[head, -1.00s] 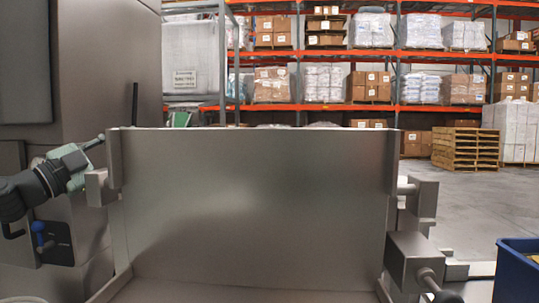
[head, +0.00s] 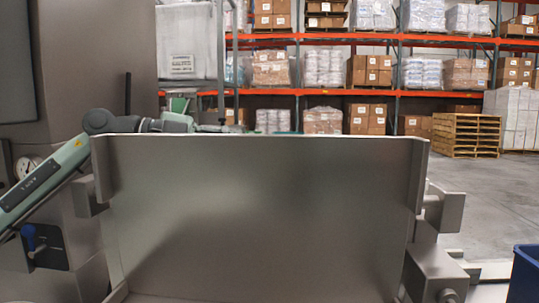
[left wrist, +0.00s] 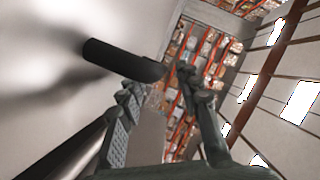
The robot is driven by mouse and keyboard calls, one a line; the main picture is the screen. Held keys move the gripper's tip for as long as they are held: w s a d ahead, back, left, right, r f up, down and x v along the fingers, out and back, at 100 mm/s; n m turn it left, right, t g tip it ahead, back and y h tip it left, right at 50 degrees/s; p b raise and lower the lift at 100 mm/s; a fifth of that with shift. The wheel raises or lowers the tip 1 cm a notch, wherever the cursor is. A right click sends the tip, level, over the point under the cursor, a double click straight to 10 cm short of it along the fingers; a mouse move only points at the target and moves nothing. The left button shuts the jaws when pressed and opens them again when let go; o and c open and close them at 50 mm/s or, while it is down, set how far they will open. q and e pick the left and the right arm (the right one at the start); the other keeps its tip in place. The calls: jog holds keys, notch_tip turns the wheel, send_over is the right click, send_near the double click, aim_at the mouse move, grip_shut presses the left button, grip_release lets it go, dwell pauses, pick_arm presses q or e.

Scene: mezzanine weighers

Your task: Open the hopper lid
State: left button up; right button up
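The hopper lid (head: 260,215) looks like the broad grey steel panel with side flanges that fills the middle of the head view, standing roughly upright. My left arm comes in from the left and bends over behind the lid's top edge. My left gripper is mostly hidden behind that edge in the head view. In the left wrist view my left gripper (left wrist: 158,95) has its two fingers apart with nothing seen between the tips. A dark round bar (left wrist: 120,62) ends close by the left finger; I cannot tell whether they touch. My right gripper is not in view.
Steel blocks (head: 446,212) flank the panel. A blue bin (head: 525,275) is at the right edge. Racks, cartons and a wooden pallet stack (head: 466,135) stand behind, beyond open floor.

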pick_arm(q)
jog(key=shift+x, duration=1.9)
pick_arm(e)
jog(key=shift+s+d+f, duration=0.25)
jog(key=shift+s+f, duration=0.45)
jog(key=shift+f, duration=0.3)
pick_arm(q)
grip_shut()
